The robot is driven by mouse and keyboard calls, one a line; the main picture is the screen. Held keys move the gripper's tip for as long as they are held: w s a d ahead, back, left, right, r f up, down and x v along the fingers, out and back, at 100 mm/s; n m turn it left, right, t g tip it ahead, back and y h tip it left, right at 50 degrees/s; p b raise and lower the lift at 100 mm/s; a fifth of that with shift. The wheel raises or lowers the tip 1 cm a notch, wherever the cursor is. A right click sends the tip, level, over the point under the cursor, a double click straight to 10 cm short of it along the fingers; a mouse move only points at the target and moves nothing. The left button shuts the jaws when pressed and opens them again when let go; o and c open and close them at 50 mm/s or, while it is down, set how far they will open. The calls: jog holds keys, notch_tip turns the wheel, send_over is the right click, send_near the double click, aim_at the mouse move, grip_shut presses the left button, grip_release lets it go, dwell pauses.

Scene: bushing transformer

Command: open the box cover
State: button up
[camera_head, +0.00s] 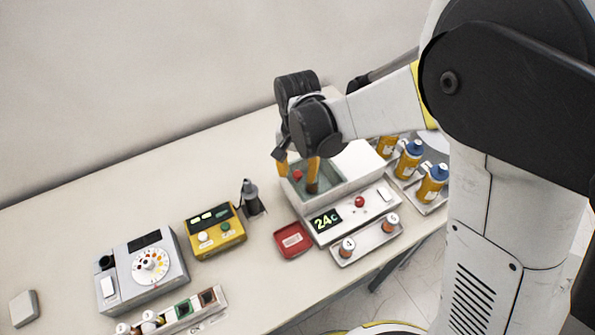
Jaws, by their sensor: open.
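The white box (360,168) stands toward the right of the table, with a digital display and a red button on its front panel. Its left part has a grey-green, glassy-looking top that seems to be the cover (328,183). A small red knob (297,175) shows there. My gripper (298,169) points down over this part from above, with one yellowish finger on each side of the knob in the picture. The fingers are apart, and I cannot tell whether they touch the knob or cover. My gripper and wrist hide the far left part of the box.
A red tray (292,240) sits left of the front panel. A rack with two small bushings (348,247) lies in front. Yellow bottles with blue caps (408,160) stand right. A yellow meter (215,231) and grey dial device (142,270) stand left. The table's back left is clear.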

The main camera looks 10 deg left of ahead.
aim_at(336, 164)
grip_shut()
jog(key=w+d, duration=0.2)
jog(key=d, duration=0.1)
jog(key=w+d, duration=0.2)
jog(key=d, duration=0.1)
jog(key=w+d+b, duration=0.1)
jog(key=w+d, duration=0.2)
jog(key=d, duration=0.1)
jog(key=shift+w, duration=0.1)
grip_release()
jog(key=shift+r, duration=0.15)
notch_tip(336, 164, up, 12)
dwell(0.5)
